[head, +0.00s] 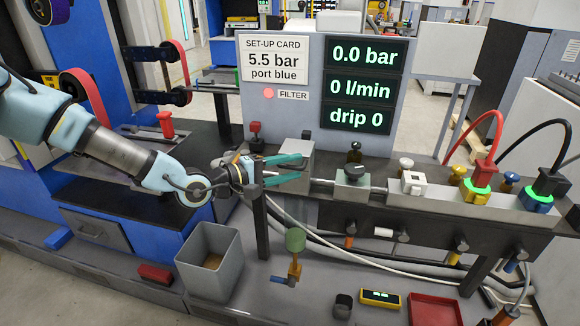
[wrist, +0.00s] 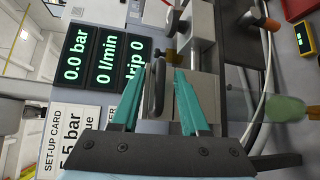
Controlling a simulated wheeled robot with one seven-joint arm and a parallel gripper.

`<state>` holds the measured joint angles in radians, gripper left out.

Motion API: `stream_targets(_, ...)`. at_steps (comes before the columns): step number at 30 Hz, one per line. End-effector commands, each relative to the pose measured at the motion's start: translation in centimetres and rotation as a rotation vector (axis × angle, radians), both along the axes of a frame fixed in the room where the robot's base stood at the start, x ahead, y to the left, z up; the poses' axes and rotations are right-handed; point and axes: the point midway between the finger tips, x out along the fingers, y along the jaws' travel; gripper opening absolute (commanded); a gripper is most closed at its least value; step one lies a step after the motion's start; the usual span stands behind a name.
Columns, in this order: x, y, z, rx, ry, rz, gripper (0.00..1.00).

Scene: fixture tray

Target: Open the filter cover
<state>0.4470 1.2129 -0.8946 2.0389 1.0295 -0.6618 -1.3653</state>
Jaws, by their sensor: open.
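The filter housing, a grey box (head: 300,150) that I take to carry the filter cover, stands on the bench below the panel's FILTER label. It shows partly behind my fingers in the head view. In the wrist view a dark upright handle (wrist: 155,92) sits between my teal fingers, against the grey block (wrist: 182,60); the cover looks closed. My gripper (head: 303,168) is open and level at the housing, with one finger on each side of the handle in the wrist view (wrist: 158,74). I cannot tell whether either finger touches it.
The panel (head: 315,80) behind reads 5.5 bar port blue, 0.0 bar, 0 l/min and drip 0, with a red lamp (head: 268,93) by FILTER. Right along the line stand a valve block (head: 352,190) and ports with hoses. A grey bin (head: 212,262) stands below.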

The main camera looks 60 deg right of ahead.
Motion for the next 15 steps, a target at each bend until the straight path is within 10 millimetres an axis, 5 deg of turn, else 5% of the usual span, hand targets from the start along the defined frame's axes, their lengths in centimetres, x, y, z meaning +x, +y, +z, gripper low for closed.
stream_targets(2, 0.02, 0.02, -0.02, 0.0, 0.0, 0.0, 0.45)
stream_targets(15, 0.02, 0.05, -0.03, 0.001, 0.0, 0.0, 0.0)
